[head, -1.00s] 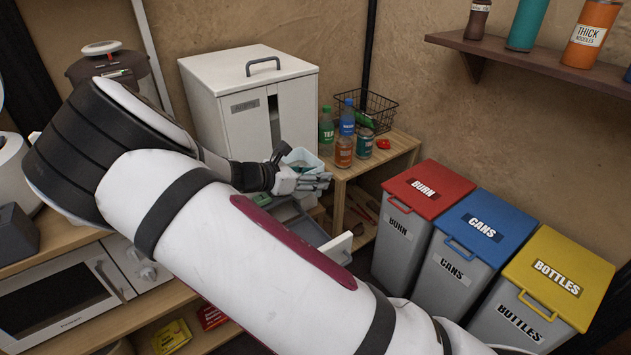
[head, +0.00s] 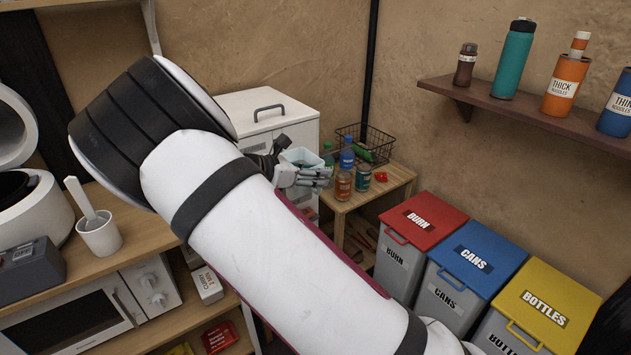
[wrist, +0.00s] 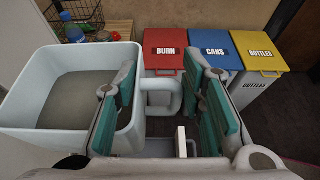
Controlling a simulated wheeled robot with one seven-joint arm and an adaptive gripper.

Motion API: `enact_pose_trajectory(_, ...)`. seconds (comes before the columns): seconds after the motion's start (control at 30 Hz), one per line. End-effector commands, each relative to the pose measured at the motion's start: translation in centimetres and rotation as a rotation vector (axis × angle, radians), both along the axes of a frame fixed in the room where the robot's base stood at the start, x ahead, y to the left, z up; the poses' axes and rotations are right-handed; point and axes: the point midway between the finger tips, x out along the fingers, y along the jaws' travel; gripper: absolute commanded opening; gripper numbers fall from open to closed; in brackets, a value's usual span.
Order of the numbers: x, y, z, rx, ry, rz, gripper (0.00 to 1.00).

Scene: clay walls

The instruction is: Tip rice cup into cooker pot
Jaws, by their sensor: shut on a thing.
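A pale blue-white square cup (wrist: 75,105) with a grey, rice-like fill shows in the wrist view; in the head view the cup (head: 303,156) is small, beyond my arm. My gripper (wrist: 160,88) is shut on the cup's handle (wrist: 160,84), with a teal-padded finger on each side. The cup looks upright. In the head view my gripper (head: 300,177) is in front of the white cabinet, far to the right of the cooker. The white cooker (head: 38,215) stands at the far left with its lid (head: 14,118) raised. Its dark pot (head: 14,186) is cut off by the frame edge.
A white measuring cup (head: 100,237) with a paddle stands on the wooden counter, right of the cooker. A microwave (head: 85,312) is below. A white cabinet (head: 262,108), a small bottle table (head: 398,178) and red, blue and yellow bins (head: 425,218) stand to the right.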

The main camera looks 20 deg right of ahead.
Motion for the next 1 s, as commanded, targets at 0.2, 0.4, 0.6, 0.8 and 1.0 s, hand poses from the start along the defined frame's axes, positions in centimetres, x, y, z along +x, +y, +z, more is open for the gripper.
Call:
enact_pose_trajectory(0.2, -0.1, 0.0, 3.3, 0.0, -0.003, 0.0, 0.0)
enact_pose_trajectory(0.4, -0.1, 0.0, 5.9, 0.0, -0.002, 0.0, 0.0)
enact_pose_trajectory(0.6, -0.1, 0.0, 8.6, 0.0, -0.004, -0.001, 0.0)
enact_pose_trajectory(0.8, -0.1, 0.0, 11.2, 0.0, -0.004, -0.001, 0.0)
enact_pose_trajectory(1.0, -0.1, 0.0, 13.8, 0.0, -0.003, -0.001, 0.0)
